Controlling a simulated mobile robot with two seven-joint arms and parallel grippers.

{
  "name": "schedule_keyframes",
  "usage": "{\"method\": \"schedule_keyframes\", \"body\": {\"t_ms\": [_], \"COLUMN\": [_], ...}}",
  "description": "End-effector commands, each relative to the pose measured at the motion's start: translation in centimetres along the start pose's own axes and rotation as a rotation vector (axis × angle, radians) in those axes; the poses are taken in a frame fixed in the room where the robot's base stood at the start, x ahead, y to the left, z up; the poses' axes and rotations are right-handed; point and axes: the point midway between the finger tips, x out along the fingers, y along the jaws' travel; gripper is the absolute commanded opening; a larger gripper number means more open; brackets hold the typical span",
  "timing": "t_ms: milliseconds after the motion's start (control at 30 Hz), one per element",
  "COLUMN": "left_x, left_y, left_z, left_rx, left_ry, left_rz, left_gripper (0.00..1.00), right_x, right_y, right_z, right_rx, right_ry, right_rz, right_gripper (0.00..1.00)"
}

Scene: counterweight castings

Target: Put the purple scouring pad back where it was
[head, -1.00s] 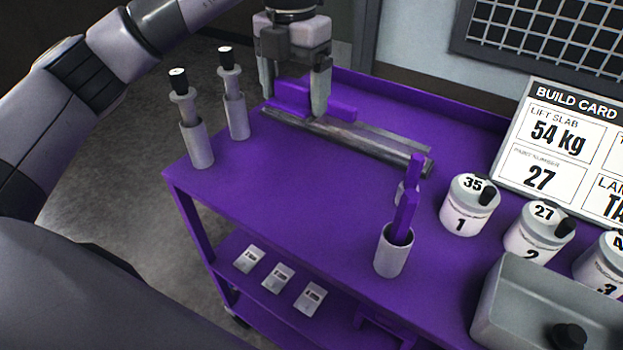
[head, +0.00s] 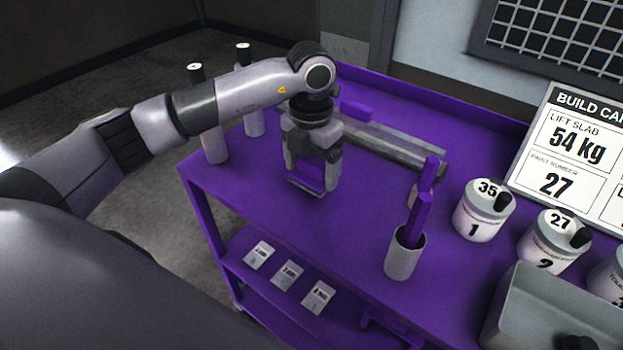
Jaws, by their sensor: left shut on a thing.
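My left gripper (head: 312,176) points down over the left part of the purple cart top (head: 270,210). It is shut on a flat purple piece, which I take to be the purple scouring pad (head: 307,185). The pad shows low between the fingers, with a pale lower edge. Whether it touches the cart top I cannot tell. Behind the gripper, a purple block (head: 356,111) stands by a long grey metal bar (head: 390,152); my wrist hides its left part. My right gripper is not in view.
Two white cylinders with black-topped handles (head: 213,145) stand at the left edge, partly behind my arm. A white cup with purple sticks (head: 403,258), numbered canisters (head: 482,212) and a grey bin (head: 540,310) stand to the right. The cart top in front of the gripper is clear.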

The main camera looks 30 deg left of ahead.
Motion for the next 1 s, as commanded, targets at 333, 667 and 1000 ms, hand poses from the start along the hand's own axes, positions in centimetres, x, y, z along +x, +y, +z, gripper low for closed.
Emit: {"method": "schedule_keyframes", "body": {"t_ms": [333, 667, 1000], "left_x": [4.0, 4.4, 3.9], "left_y": [0.0, 0.0, 0.0], "left_z": [0.0, 0.0, 0.0], "left_rx": [0.000, 0.000, 0.000], "left_ry": [0.001, 0.001, 0.001], "left_rz": [0.000, 0.001, 0.001], "left_gripper": [0.51, 0.88, 1.00], "right_x": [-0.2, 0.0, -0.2], "right_y": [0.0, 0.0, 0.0], "right_z": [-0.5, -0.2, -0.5], "right_rx": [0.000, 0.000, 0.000], "right_ry": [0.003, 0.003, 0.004], "right_rz": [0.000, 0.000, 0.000], "right_gripper": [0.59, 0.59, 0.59]}}
